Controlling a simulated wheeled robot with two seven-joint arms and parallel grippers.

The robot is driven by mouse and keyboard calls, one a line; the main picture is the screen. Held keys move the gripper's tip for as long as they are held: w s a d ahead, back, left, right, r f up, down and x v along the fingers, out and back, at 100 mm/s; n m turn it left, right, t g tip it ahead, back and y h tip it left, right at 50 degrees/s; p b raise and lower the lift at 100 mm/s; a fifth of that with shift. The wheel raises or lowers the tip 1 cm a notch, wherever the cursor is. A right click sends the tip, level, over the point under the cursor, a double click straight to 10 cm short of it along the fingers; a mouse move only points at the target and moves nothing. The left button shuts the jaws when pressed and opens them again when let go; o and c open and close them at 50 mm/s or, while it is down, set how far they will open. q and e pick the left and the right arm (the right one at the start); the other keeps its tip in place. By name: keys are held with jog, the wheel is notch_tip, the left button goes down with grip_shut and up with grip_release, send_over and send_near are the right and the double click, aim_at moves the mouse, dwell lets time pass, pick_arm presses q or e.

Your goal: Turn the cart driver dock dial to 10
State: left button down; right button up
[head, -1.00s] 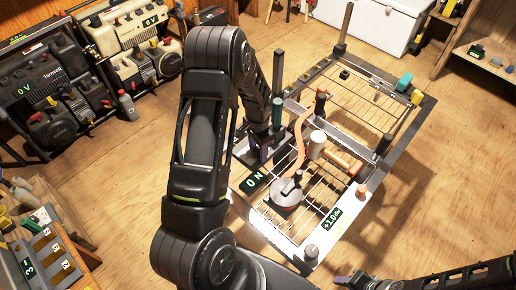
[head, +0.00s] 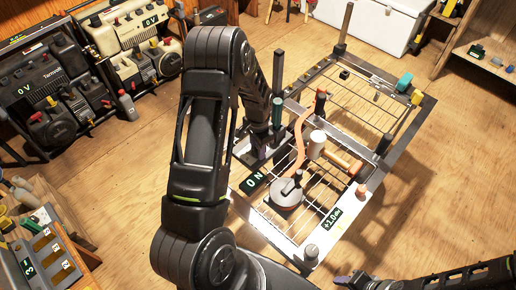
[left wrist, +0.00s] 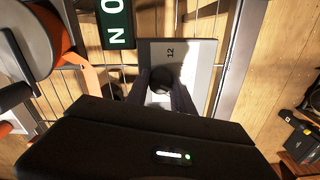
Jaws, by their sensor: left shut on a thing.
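The dial (left wrist: 160,78) is a dark round knob on a light grey plate (left wrist: 203,62) marked "12" in the left wrist view. The fingers of my left gripper (left wrist: 161,88) are shut on the knob from both sides. In the head view my left gripper (head: 258,152) is at the left side of the cart (head: 232,215), and it and my arm hide the dial. The dial's pointer and its other marks cannot be made out. Part of my right arm and gripper (head: 356,282) shows at the bottom right edge; its fingers are unclear.
Beside the dial a display (head: 254,182) reads "0 N". A "+1.0" display (head: 331,218) is at the front right. Upright posts stand nearby.

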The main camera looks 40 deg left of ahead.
pick_arm(q)
jog(key=shift+n, duration=0.4)
jog(key=n+b, duration=0.1)
jog(key=n, duration=0.2)
jog(key=shift+n, duration=0.3)
jog(key=shift+n+b, duration=0.3)
jog(key=shift+n, duration=1.9)
jog(key=c, duration=1.1)
grip_release()
jog(key=shift+r, duration=0.1)
notch_tip(320, 180, up, 8)
jog(key=shift+f, duration=0.2)
